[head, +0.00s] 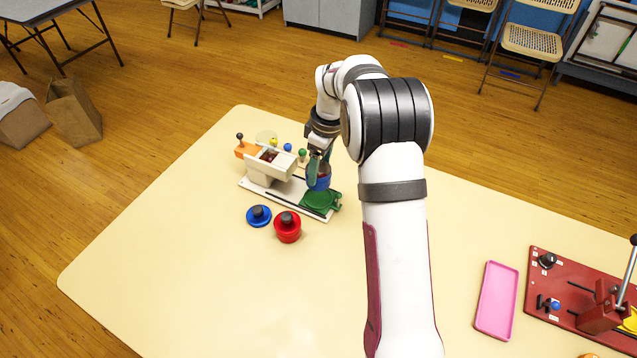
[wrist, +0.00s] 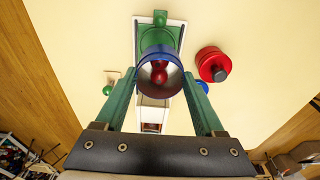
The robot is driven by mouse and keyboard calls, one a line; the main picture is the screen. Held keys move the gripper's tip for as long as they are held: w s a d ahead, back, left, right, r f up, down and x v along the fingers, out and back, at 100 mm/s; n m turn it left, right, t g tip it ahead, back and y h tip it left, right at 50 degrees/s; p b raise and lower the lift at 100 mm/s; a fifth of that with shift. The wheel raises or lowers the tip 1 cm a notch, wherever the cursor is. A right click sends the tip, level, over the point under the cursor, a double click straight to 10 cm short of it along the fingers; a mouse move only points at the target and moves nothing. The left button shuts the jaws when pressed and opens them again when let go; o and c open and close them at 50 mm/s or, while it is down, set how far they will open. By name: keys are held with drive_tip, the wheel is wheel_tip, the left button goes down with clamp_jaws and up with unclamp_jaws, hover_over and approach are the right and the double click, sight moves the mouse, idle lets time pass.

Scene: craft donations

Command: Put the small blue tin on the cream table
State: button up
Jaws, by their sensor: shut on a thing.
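The small blue tin (head: 322,183) is between the green fingers of my gripper (head: 319,172), at the green end of a white device on the cream table (head: 190,270). In the wrist view the tin (wrist: 160,52) is open at the top, with red rounded things inside. My gripper (wrist: 158,88) is shut on its sides. The tin looks upright, over or just above the green plate (head: 321,201); I cannot tell whether it touches. A flat blue lid (head: 259,215) with a dark knob lies on the table nearby.
A red tin (head: 287,230) with a dark knob stands beside the blue lid. The white device (head: 265,188) has a cream hopper and an orange part. A pink tray (head: 496,300) and a red press (head: 580,297) are at the right. The table's front left is bare.

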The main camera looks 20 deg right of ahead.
drive_tip(key=shift+s+a+f, duration=0.45)
drive_tip(key=shift+s+f, duration=0.85)
drive_tip(key=shift+s, duration=0.7)
drive_tip(key=shift+s+a+f, duration=0.5)
drive_tip(key=shift+s+f, duration=0.8)
drive_tip(key=shift+s, duration=0.75)
drive_tip(key=shift+s+a+f, duration=0.45)
drive_tip(key=shift+s+f, duration=0.85)
drive_tip(key=shift+s, duration=0.7)
drive_tip(key=shift+f, duration=0.2)
drive_tip(key=shift+f, duration=0.35)
drive_tip(key=o, duration=1)
drive_tip(key=shift+o, duration=0.2)
